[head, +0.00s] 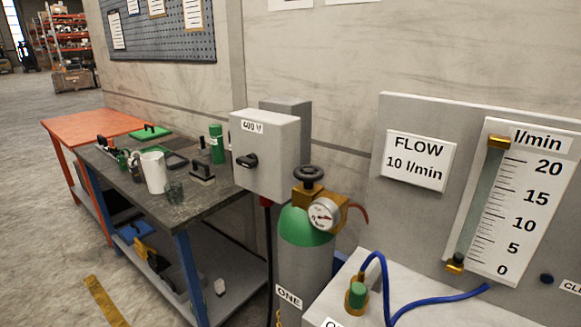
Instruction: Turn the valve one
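The valve one is a dark round handwheel (309,174) on top of a brass fitting (317,194). It sits on a grey gas cylinder (302,270) with a green shoulder and a label reading "ONE". A round pressure gauge (324,214) is mounted on the fitting's front right; its exact reading is too small to tell. The cylinder stands upright between the workbench and a white cabinet, its lower end out of frame. My gripper is not in view.
A grey "400 V" switch box (270,150) stands close behind and left of the valve. A flow meter (515,205) and "FLOW 10 l/min" sign (416,161) are at right. A blue hose (440,301) runs from a green-topped fitting (357,293). A cluttered workbench (205,207) is left.

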